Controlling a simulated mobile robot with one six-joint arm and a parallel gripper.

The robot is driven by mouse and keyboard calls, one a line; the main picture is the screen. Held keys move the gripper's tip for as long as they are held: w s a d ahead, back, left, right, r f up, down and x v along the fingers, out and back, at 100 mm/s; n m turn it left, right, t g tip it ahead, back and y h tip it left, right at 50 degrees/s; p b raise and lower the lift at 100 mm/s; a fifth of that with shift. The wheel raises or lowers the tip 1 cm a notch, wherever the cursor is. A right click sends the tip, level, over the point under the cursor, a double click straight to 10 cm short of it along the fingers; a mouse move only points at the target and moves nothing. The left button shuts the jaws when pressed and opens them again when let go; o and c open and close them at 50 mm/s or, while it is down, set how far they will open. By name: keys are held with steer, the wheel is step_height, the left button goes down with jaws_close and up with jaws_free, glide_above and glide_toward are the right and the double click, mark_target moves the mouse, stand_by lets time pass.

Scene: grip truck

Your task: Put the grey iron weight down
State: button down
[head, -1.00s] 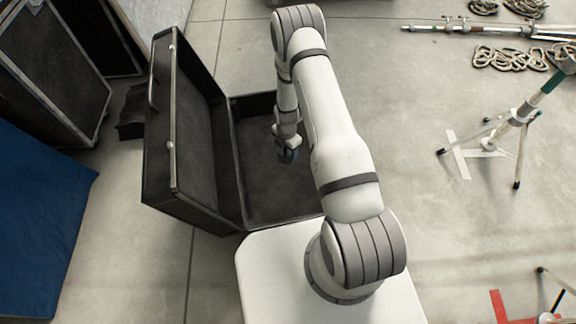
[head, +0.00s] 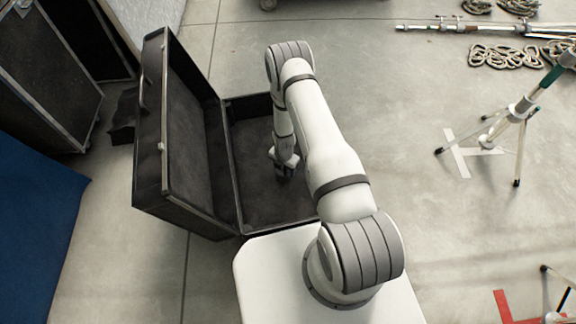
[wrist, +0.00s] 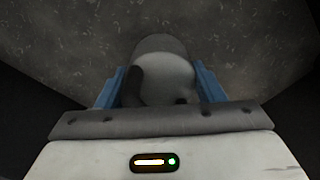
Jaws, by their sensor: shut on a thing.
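The grey iron weight (wrist: 165,72) shows in the wrist view as a rounded grey body between the two blue fingers. My gripper (wrist: 161,85) is shut on it. In the head view my gripper (head: 284,178) points down inside the open black case (head: 236,165), over its dark lined floor. The weight is too small and dark to make out clearly there. In the wrist view the dark speckled lining lies behind the weight. I cannot tell whether the weight touches the floor of the case.
The case's lid (head: 163,146) stands upright on the left. Black flight cases (head: 45,75) and a blue block (head: 35,215) stand further left. On the right are a tripod stand (head: 518,115), coiled ropes (head: 503,54) and a pole (head: 470,27). The concrete floor between is clear.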

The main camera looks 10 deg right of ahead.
mark_target(284, 172)
steer(key=shift+f+b, duration=0.6)
steer(key=shift+f, duration=1)
steer(key=shift+f, duration=0.15)
steer(key=shift+c, duration=1.9)
jaws_free()
